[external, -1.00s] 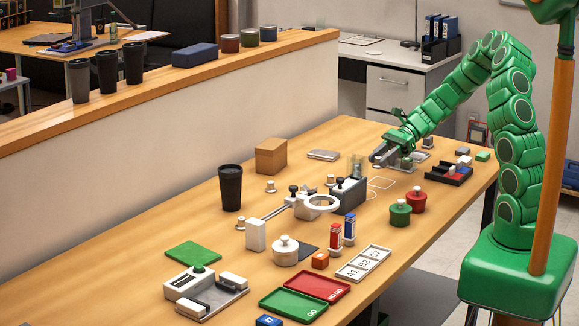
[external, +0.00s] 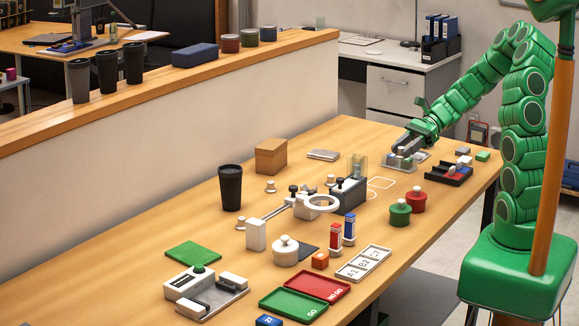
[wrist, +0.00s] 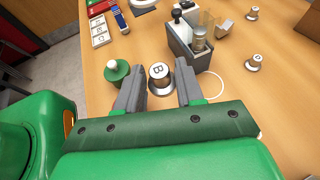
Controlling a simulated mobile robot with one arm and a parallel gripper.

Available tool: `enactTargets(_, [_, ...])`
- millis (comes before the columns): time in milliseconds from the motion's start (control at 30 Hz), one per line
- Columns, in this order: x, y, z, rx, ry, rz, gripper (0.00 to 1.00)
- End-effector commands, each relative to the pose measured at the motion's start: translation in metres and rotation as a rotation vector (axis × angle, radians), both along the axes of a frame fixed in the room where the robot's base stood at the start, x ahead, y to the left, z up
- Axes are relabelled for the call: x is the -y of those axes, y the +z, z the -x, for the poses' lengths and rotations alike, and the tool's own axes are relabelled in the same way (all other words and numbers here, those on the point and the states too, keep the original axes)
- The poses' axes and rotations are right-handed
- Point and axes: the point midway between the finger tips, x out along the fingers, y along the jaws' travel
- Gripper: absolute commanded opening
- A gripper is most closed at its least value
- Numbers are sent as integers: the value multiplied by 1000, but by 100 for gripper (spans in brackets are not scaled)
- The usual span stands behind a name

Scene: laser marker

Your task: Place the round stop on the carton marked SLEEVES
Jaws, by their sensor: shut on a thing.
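The stop cannot be made out in the external view. A plain brown carton (external: 271,155) stands at the back of the table, well to the left of my gripper. No lettering on it can be read, so I cannot confirm the SLEEVES mark.
Green (external: 400,213) and red (external: 415,200) round pots and a dark tray (external: 447,175) are nearby. Small round knobbed pieces (external: 270,186) and a flat grey case (external: 323,155) lie near the carton.

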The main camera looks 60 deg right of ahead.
Motion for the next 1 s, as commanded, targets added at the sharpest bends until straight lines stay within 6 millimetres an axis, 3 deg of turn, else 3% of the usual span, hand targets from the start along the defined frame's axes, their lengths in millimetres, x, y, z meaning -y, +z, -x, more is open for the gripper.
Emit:
enactTargets(600, [8, 23, -152, 4, -176, 3, 5])
enactTargets(1000, [-14, 60, -246, 3, -280, 0, 5])
